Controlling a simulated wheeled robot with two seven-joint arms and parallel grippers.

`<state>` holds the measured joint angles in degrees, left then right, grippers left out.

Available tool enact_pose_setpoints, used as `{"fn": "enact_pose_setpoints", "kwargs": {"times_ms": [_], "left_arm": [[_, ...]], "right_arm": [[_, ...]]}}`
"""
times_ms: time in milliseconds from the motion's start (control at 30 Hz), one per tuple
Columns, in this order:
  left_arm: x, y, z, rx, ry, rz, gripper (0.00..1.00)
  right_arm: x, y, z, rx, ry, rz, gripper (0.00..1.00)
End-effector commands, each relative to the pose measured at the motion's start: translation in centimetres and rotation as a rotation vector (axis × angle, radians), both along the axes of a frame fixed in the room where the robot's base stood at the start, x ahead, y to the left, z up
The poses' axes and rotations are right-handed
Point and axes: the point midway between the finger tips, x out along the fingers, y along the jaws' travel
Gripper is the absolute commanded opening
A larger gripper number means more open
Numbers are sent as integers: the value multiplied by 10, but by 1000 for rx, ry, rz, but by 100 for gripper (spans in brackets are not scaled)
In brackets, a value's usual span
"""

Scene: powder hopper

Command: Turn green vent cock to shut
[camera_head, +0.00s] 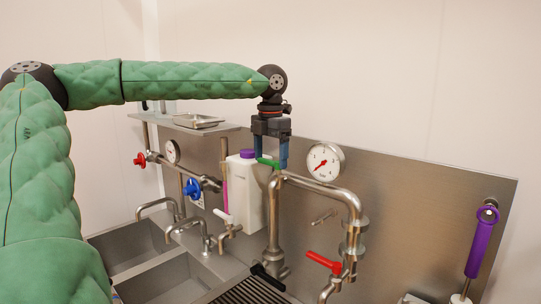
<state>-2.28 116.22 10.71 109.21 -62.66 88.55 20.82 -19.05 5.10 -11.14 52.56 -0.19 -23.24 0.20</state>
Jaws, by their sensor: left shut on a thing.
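The green vent cock (267,162) is a small green lever at the top of the steel pipework, near the middle of the head view. My left gripper (270,156) reaches in from the left and points down over it. Its blue fingers are shut on the green lever, one finger standing in front of part of the pipe top. The lever's left end sticks out past the fingers; the cock's body is mostly hidden. My right gripper is not in view.
A pressure gauge (324,161) and a red lever (323,262) are right of the cock. A white bottle (246,195) stands close left. Blue (192,189) and red (139,159) handwheels sit further left. A purple-handled tool (482,240) hangs at right.

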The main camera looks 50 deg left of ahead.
Motion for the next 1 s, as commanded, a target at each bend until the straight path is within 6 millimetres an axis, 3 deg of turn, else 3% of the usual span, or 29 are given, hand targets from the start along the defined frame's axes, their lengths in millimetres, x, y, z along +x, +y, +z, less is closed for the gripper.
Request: {"fn": "enact_pose_setpoints", "kwargs": {"times_ms": [67,100,200,467,633,733,1000], "left_arm": [[0,0,1,1,-1,0,38],[0,0,1,1,-1,0,85],[0,0,1,0,-1,0,100],[0,0,3,1,0,0,100],[0,0,23,1,-1,1,100],[0,1,40,2,-2,1,100],[1,1,72,1,-1,1,100]], "right_arm": [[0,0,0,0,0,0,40],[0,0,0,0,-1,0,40],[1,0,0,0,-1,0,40],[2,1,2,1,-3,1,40],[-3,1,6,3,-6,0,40],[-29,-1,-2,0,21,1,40],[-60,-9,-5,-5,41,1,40]]}}
